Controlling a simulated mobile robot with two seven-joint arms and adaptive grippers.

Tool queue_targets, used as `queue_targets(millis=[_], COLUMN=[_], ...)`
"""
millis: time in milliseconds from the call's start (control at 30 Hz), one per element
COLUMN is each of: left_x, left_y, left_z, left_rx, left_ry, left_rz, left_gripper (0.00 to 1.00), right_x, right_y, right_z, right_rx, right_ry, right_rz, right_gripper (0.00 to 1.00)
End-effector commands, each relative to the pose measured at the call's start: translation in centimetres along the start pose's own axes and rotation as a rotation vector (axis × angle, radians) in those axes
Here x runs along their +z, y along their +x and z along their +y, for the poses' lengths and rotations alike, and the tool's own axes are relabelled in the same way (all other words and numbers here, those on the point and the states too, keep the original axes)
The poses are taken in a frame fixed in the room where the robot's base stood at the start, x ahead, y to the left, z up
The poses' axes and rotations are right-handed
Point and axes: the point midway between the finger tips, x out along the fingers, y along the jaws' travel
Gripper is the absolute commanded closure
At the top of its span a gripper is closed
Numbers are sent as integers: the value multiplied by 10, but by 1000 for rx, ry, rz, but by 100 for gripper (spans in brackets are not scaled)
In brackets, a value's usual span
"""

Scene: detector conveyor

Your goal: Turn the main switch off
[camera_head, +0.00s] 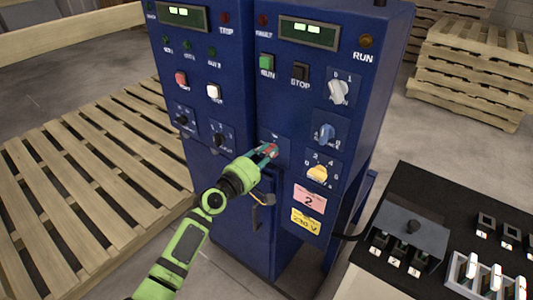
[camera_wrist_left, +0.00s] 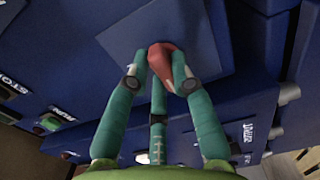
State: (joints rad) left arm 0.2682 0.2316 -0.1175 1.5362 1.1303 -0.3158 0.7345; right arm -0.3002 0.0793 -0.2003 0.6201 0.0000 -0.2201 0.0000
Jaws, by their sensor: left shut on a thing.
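A red rotary knob (camera_head: 271,151) sits on a square blue plate on the front of the blue control cabinet (camera_head: 283,216). My left gripper (camera_head: 268,152) reaches it from the lower left, with its fingers around the knob. In the left wrist view the red knob (camera_wrist_left: 164,62) is between the green fingertips (camera_wrist_left: 160,75), which are shut on it. The fingers partly cover the knob and the plate's markings, so its exact setting cannot be read. My right gripper is in neither view.
A grey knob (camera_head: 338,92), a blue knob (camera_head: 326,134) and a yellow knob (camera_head: 317,173) are close to the right. A small padlock-like part (camera_head: 263,199) hangs below my left gripper. A dark bench (camera_head: 425,182) with switches stands at right; pallets (camera_head: 70,190) lie at left.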

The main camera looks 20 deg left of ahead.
Motion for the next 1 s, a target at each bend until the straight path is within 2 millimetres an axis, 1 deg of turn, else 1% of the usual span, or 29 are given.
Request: queue_targets(millis=[33,367,400,433,733,833,933,1000], left_x=[0,0,0,0,0,0,0,0], left_y=[1,1,1,1,0,-3,-13,-25], left_z=[3,3,3,3,1,0,-1,-1], left_rx=[6,6,6,6,2,2,1,1], left_ry=[-6,-9,-8,-8,-6,-6,-6,-6], left_rz=[0,0,1,1,0,0,1,1], left_gripper=[100,100,64,52,52,52,52,52], right_x=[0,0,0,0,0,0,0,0], right_y=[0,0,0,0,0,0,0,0], right_z=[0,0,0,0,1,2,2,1], right_rx=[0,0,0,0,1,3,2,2], right_ry=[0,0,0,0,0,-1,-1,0], right_rz=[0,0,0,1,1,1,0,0], right_gripper=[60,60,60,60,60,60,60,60])
